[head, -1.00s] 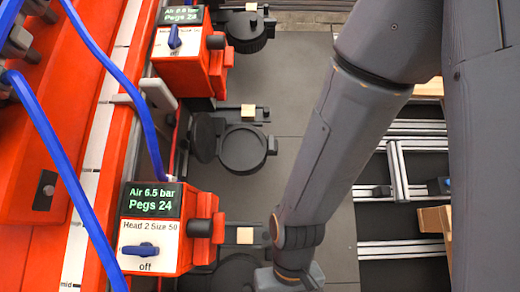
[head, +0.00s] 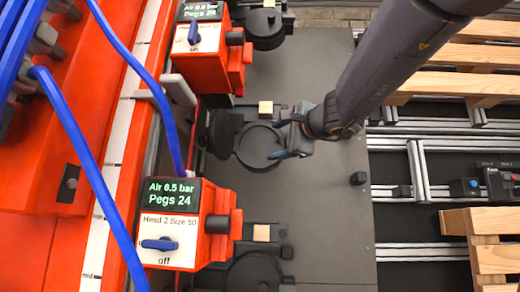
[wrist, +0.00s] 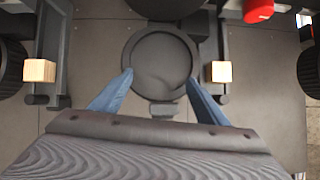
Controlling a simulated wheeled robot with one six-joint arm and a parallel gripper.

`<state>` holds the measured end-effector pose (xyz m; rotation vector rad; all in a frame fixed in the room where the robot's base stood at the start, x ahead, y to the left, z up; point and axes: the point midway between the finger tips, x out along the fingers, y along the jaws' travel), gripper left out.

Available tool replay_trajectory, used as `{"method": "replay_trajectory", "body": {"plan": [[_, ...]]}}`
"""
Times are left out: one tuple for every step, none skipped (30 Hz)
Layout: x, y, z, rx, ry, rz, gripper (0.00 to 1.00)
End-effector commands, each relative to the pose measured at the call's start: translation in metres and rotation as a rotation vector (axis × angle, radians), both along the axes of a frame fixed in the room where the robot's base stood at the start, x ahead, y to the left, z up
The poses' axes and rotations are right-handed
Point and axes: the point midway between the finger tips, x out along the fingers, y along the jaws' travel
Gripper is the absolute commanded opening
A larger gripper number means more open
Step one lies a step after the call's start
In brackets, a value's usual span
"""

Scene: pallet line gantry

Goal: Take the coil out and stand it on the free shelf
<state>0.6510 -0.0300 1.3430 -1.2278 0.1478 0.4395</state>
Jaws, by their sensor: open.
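My gripper (head: 280,153) is open, its blue fingers at the right edge of a round black canister (head: 258,147) with its lid (head: 222,130) swung open to the left. In the wrist view the fingers of my gripper (wrist: 160,76) are spread to either side of the near part of the round canister (wrist: 160,62), with nothing between them that I can make out as held. The canister shows a raised rim and a dark, shallow-looking inside. I cannot tell a separate coil from it. I cannot identify the free shelf in these views.
Orange nailing heads (head: 185,222) with displays and blue hoses (head: 85,165) stand on the left. Small wooden blocks (head: 265,107) sit beside the canisters. Another round black canister (head: 265,28) is farther back. Wooden pallet boards (head: 480,55) and metal rails (head: 415,170) lie at right.

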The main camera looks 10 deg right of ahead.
Motion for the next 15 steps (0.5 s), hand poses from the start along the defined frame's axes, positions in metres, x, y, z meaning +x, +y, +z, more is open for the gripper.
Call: {"method": "replay_trajectory", "body": {"plan": [[0.004, 0.001, -0.001, 0.006, -0.001, -0.002, 0.68], [0.007, 0.002, -0.002, 0.006, -0.001, -0.002, 0.68], [0.010, 0.003, -0.003, 0.007, 0.001, -0.002, 0.68], [0.013, 0.004, -0.004, 0.007, 0.000, -0.001, 0.68], [0.016, 0.005, -0.005, 0.005, 0.001, 0.000, 0.68], [0.019, 0.006, -0.007, 0.005, 0.001, 0.000, 0.68], [0.022, 0.007, -0.007, 0.006, 0.000, -0.001, 0.68], [0.024, 0.007, -0.008, 0.005, 0.000, 0.000, 0.68], [0.027, 0.008, -0.010, 0.004, 0.000, 0.000, 0.68], [0.029, 0.008, -0.011, 0.005, 0.002, 0.000, 0.68], [0.033, 0.009, -0.012, 0.006, 0.002, -0.001, 0.68], [0.038, 0.011, -0.014, 0.004, 0.002, 0.000, 0.68], [0.042, 0.012, -0.016, 0.005, 0.002, 0.000, 0.68], [0.046, 0.014, -0.018, 0.005, 0.003, 0.000, 0.68], [0.051, 0.015, -0.019, 0.005, 0.003, 0.000, 0.68]]}}
